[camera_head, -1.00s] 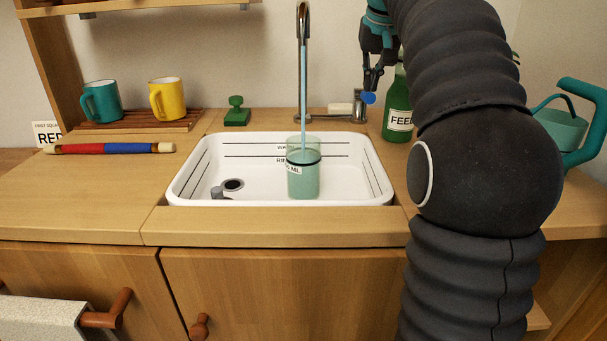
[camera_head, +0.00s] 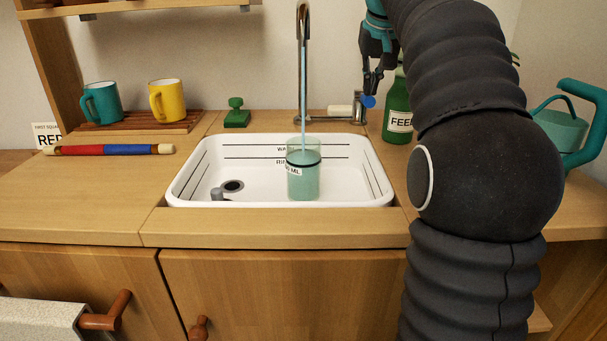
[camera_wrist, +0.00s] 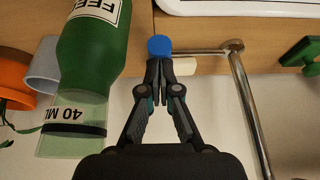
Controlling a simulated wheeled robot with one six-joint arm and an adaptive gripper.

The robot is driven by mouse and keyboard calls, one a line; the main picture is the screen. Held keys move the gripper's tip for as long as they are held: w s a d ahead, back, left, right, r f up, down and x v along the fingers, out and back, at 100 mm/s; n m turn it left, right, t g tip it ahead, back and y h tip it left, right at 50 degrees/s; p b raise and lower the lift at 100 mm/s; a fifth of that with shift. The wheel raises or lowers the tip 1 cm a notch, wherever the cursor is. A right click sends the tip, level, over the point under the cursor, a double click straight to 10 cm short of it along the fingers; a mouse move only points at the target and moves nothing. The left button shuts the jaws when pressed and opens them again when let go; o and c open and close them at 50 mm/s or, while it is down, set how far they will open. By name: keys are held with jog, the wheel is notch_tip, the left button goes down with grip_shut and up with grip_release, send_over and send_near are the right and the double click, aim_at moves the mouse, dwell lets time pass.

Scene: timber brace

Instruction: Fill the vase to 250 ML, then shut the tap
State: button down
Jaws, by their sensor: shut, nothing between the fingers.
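The clear vase (camera_head: 303,184) stands upright in the white sink (camera_head: 378,195), with a dark ring around it and a label ending in ML, partly turned away. Water runs from the tap spout (camera_head: 303,30) in a stream (camera_head: 303,100) into it. Pale green-blue water fills much of it, up to about the dark ring; the exact level is hard to tell. The tap's blue knob (camera_head: 368,102) is at the right end of the tap. My gripper (camera_head: 371,90) is shut and empty, its fingertips at the knob; the wrist view shows the fingertips (camera_wrist: 160,64) right beside the knob (camera_wrist: 160,46).
A green FEED bottle (camera_head: 397,110) stands close to the right of the knob. A glass labelled 40 ML (camera_wrist: 75,125) is near it in the wrist view. A green stamp-like object (camera_head: 237,114) and two mugs (camera_head: 166,100) stand left. The left counter front is mostly clear.

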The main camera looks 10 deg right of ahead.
jog(key=shift+f+b, duration=0.4)
jog(key=shift+f, duration=0.15)
notch_tip(320, 180, up, 7)
jog(key=p, duration=0.8)
jog(key=shift+r, duration=0.15)
